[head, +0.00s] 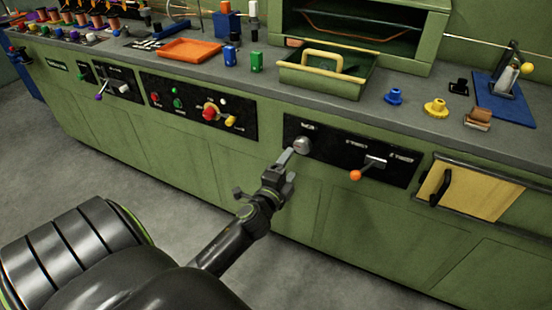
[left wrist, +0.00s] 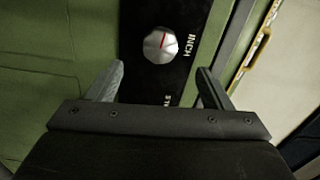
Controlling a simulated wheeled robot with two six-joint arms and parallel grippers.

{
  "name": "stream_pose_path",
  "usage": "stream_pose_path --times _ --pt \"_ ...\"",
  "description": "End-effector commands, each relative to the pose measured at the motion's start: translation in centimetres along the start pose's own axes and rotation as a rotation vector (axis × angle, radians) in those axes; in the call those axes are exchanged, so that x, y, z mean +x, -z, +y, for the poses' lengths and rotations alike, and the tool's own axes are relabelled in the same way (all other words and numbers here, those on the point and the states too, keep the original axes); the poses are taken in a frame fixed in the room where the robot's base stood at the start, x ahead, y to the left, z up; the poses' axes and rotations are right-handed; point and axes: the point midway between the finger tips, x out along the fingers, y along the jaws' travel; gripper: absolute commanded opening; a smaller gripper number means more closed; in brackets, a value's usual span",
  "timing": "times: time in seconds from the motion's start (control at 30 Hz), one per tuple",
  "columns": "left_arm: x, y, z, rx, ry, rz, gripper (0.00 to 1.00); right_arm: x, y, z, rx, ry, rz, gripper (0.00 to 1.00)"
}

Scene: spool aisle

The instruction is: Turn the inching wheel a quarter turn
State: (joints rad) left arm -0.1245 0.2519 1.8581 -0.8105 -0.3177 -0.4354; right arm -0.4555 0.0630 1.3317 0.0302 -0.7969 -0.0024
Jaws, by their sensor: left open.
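The inching wheel (head: 302,145) is a small silver round knob on a black panel on the front of the green bench. In the left wrist view the wheel (left wrist: 160,45) shows a red mark on its face, close to upright in that picture, beside the label INCH. My left gripper (head: 286,158) is just in front of the wheel in the head view. In the left wrist view the left gripper (left wrist: 160,70) is open and empty, with the wheel ahead, sideways between the two fingers. I see no finger touching it. My right gripper is out of view.
An orange-tipped lever (head: 356,174) sits right of the wheel on the same panel. A yellow door (head: 480,190) with a black handle is farther right. Another black panel (head: 160,85) with a red knob is to the left. The grey floor before the bench is clear.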

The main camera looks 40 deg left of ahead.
Motion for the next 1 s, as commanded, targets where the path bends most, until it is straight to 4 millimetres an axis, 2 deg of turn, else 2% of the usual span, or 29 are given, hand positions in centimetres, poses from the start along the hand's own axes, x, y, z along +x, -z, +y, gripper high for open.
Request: stream_pose_path --times 0.03,0.2,0.4,0.57,1.0 --pt "-1.2 0.0 0.1 -0.001 -0.003 -0.001 0.73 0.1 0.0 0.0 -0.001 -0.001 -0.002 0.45" --pt "-4.5 0.0 0.2 -0.001 -0.003 0.000 0.73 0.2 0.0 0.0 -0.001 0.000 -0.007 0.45" --pt "-6.9 0.0 0.1 0.000 -0.001 0.000 0.73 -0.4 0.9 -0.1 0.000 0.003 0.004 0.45" --pt "-7.7 0.0 0.1 -0.001 0.000 0.000 0.73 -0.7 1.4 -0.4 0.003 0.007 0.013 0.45" --pt "-7.7 0.0 0.0 0.000 0.000 0.001 0.73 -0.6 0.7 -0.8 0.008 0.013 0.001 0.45"
